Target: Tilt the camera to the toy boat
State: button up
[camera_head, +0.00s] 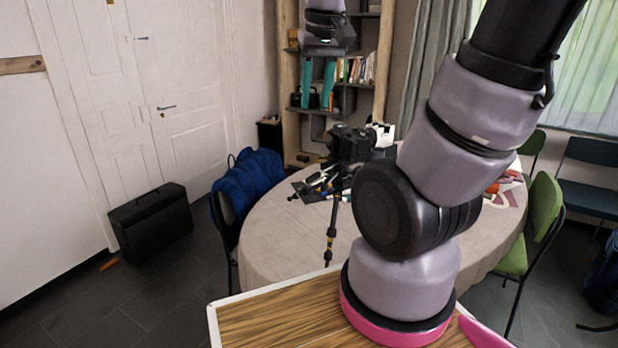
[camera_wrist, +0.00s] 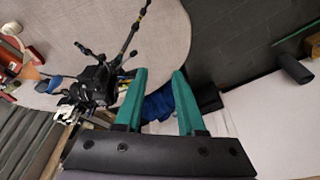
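A black camera (camera_head: 352,143) sits on a tripod on the round table, partly hidden by my arm. A tripod leg (camera_head: 332,232) shows in front of it. In the wrist view the camera (camera_wrist: 97,82) is upper left of my fingers, with a leg (camera_wrist: 131,35) stretching across the tabletop. My gripper (camera_head: 317,92) has two teal fingers, spread apart and empty, in the air in the picture above the camera. It also shows open in the wrist view (camera_wrist: 160,72). I cannot make out a toy boat for certain in either view.
The round table (camera_head: 285,245) carries several small tools near the tripod and red items (camera_head: 507,182) at its right. A blue jacket (camera_head: 247,178) hangs on a chair at the left. A green chair (camera_head: 543,215) stands right. A bookshelf (camera_head: 350,100) stands behind. A black case (camera_head: 150,220) is on the floor.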

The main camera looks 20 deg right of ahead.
jog(key=w+d+f+n+g+h, duration=0.4)
jog(key=w+f+n+g+h, duration=0.2)
jog(key=w+f+n+h, duration=0.6)
jog(key=n+t+h, duration=0.5)
jog(key=n+h, duration=0.1)
send_near(321, 173)
jog(key=shift+w+a+f, duration=0.1)
jog(key=shift+w+f, duration=0.05)
jog(key=shift+f, duration=0.25)
jog(key=shift+n, duration=0.3)
jog(key=d, duration=0.3)
jog(key=w+d, duration=0.1)
jog(key=d, duration=0.6)
jog(key=shift+w+d+f, duration=0.15)
jog(key=shift+d, duration=0.15)
grip_shut()
